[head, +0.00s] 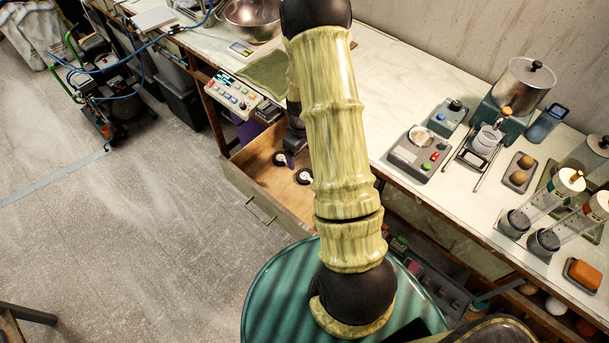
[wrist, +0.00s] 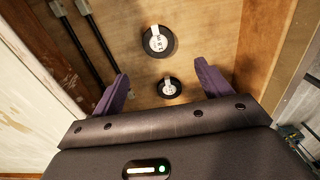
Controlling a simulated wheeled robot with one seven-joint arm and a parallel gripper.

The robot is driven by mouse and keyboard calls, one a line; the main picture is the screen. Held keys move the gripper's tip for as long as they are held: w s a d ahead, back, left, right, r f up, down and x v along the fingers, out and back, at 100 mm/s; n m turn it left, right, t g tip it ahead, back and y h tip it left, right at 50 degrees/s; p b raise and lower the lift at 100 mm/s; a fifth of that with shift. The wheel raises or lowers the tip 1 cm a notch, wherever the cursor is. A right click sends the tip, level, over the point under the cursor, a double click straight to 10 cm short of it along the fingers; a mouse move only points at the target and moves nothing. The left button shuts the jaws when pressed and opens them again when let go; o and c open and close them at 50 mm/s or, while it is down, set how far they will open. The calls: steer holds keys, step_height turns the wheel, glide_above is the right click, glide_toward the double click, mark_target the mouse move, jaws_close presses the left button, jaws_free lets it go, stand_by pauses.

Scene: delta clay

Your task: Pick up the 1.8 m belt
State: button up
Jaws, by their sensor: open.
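Two round black belt coils with white labels lie on the wooden floor of an open drawer (head: 240,178). In the wrist view, the larger coil (wrist: 170,50) is farther up the picture, beyond the fingertips. The smaller coil (wrist: 168,97) sits between the two purple fingers. Both labels are too small to read surely, so I cannot tell which is the 1.8 m belt. My gripper (wrist: 161,74) is open and empty above the drawer floor. In the head view, the coils show as two dark rounds (head: 304,177) near my gripper, which my arm partly hides.
The drawer walls stand close on both sides.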

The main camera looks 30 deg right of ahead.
glide_above(303, 174)
step_height(303, 174, down, 4)
steer(key=shift+w+f, duration=0.1)
steer(key=shift+f, duration=0.1)
steer(key=shift+s+d+f+p, duration=0.15)
steer(key=shift+f+p, duration=0.35)
steer(key=shift+f, duration=0.5)
steer(key=shift+s+a+f+p, duration=0.15)
steer(key=shift+f+p, duration=0.35)
steer(key=shift+f, duration=0.45)
steer(key=shift+d+f, duration=0.1)
steer(key=shift+f, duration=0.55)
steer(key=shift+w, duration=0.15)
steer(key=c, duration=1.1)
